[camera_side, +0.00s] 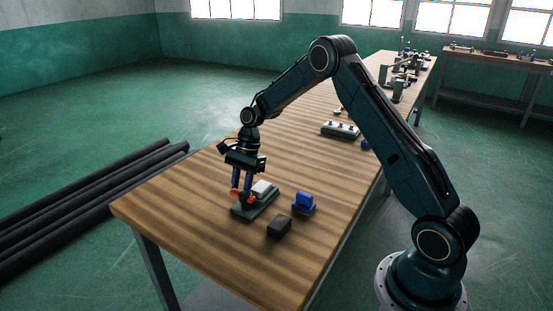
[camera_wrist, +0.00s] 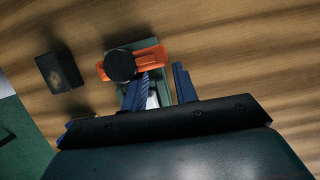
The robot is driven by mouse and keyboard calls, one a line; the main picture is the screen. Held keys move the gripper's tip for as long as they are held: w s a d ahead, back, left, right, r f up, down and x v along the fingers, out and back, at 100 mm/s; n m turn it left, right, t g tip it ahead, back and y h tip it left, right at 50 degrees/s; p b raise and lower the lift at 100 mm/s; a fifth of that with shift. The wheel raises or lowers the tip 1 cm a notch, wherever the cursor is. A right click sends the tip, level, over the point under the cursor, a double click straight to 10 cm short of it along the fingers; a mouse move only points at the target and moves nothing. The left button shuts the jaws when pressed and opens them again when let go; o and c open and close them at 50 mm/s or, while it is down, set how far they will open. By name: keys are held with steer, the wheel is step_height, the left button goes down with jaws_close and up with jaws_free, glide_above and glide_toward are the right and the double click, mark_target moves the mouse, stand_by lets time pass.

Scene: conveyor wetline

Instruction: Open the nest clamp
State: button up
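The nest (camera_side: 268,206) is a dark green base on the wooden table, with a pale block (camera_side: 263,187) on it. The clamp is an orange bar (camera_wrist: 152,56) with a round black knob (camera_wrist: 121,65); it lies across the nest in the wrist view. In the side view, orange parts (camera_side: 250,199) show low by the fingertips. My gripper (camera_side: 242,192) points down over the nest's left end. Its two blue fingers (camera_wrist: 164,82) stand apart, close to the orange bar. Contact with the clamp cannot be told. The pale block is mostly hidden between the fingers in the wrist view.
A dark block (camera_side: 279,226) and a blue block on a dark base (camera_side: 303,202) stand right of the nest. A grey tray with several pale parts (camera_side: 340,129) lies farther back. The table's near left area is clear.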

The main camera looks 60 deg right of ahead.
steer(key=shift+o, duration=0.4)
steer(key=shift+s+a+r, duration=0.1)
steer(key=shift+a+r, duration=0.05)
steer(key=shift+a, duration=0.25)
steer(key=shift+s+a+r, duration=0.1)
steer(key=shift+a, duration=0.3)
steer(key=shift+d+r, duration=0.1)
steer(key=shift+r, duration=0.05)
steer(key=shift+v, duration=3.35)
steer(key=shift+d, duration=0.15)
